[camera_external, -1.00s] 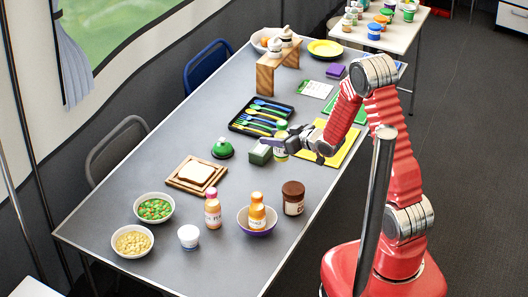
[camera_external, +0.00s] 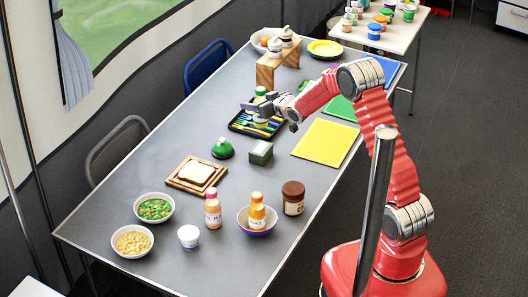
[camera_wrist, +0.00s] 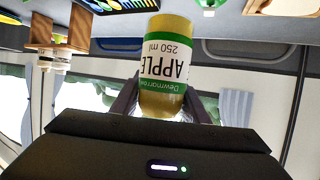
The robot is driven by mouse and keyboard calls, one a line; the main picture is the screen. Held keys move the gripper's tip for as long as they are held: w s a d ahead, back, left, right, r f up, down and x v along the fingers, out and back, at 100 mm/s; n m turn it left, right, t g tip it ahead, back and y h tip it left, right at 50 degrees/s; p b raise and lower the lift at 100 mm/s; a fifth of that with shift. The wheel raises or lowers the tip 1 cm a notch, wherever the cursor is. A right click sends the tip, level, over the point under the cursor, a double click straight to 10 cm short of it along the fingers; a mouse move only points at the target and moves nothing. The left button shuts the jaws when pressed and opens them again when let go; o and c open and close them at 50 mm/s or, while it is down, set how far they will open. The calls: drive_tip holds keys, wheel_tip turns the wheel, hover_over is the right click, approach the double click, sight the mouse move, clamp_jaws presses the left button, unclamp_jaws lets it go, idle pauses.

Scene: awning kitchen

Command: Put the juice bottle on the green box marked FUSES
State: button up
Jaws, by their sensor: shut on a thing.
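The juice bottle (camera_wrist: 165,70) fills the middle of the wrist view, upside down there, with a white and green label reading APPLE 250 ml and yellowish juice. In the external view the bottle (camera_external: 261,122) looks upright, its green cap above my gripper (camera_external: 263,108). My gripper is shut on the bottle's middle, and its fingers hide part of it. It holds the bottle over or near the cutlery tray; the exact height is hard to tell. The small dark green box (camera_external: 260,153) stands on the table, nearer the camera than the bottle.
A black cutlery tray (camera_external: 240,122) lies beside the held bottle. A green bell-like object (camera_external: 223,148) stands left of the box, and a yellow mat (camera_external: 325,142) lies to its right. Bread on a board (camera_external: 182,184), bowls and bottles stand nearer the camera.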

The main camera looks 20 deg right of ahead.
sight(254, 117)
idle(0.3)
drive_tip(key=shift+f, duration=3.1)
drive_tip(key=shift+f, duration=1.85)
drive_tip(key=shift+f, duration=0.1)
drive_tip(key=o, duration=1.3)
drive_tip(key=shift+c, duration=0.2)
